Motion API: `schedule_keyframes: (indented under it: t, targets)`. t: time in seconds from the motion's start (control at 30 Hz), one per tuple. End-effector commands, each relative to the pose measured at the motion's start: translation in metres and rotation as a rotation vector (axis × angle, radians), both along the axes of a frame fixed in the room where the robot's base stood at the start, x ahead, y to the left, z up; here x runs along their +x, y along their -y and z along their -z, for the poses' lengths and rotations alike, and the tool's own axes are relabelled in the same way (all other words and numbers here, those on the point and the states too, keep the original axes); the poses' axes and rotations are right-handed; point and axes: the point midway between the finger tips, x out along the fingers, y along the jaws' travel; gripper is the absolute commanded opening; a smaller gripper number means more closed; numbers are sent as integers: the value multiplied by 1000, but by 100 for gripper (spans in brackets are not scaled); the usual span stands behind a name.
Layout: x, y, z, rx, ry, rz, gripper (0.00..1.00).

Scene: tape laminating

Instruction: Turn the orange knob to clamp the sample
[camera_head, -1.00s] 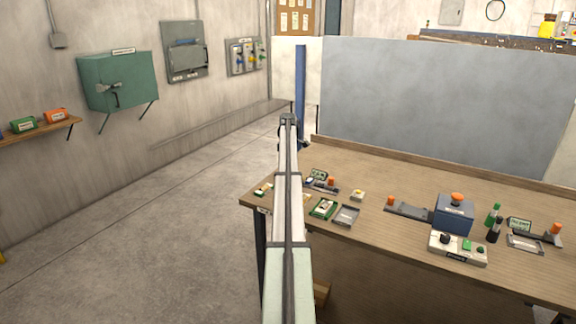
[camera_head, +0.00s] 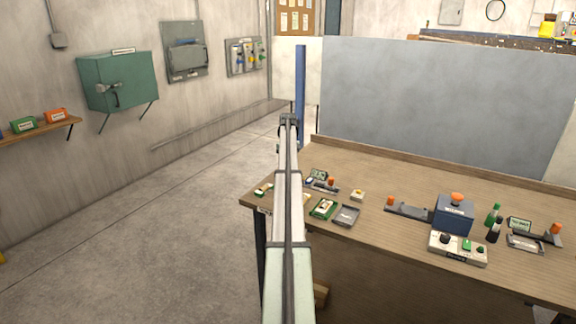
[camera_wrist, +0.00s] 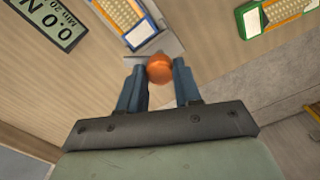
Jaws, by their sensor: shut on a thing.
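In the wrist view, a round orange knob (camera_wrist: 160,70) sits between the fingertips of my gripper (camera_wrist: 159,76). The two blue-grey fingers are shut on the knob, one on each side. A grey metal plate (camera_wrist: 170,47) shows just beyond the knob. In the head view, my arm hides the gripper. Orange knobs stand on the bench there, one at the left (camera_head: 331,182), one in the middle (camera_head: 390,201) and one at the right (camera_head: 555,228). I cannot tell from that view which one is held. The sample under the clamp is not clear.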

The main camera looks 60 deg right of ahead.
Motion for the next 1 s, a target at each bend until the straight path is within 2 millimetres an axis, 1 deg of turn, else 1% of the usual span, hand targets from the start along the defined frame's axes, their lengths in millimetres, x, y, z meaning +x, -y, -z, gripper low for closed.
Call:
schedule_keyframes:
  t: [0.6, 0.8, 1.0]
  targets:
    - [1, 1, -1, -1, 2, 579, 3]
    - [1, 1, -1, -1, 2, 735, 3]
    - [1, 1, -1, -2, 3, 849, 3]
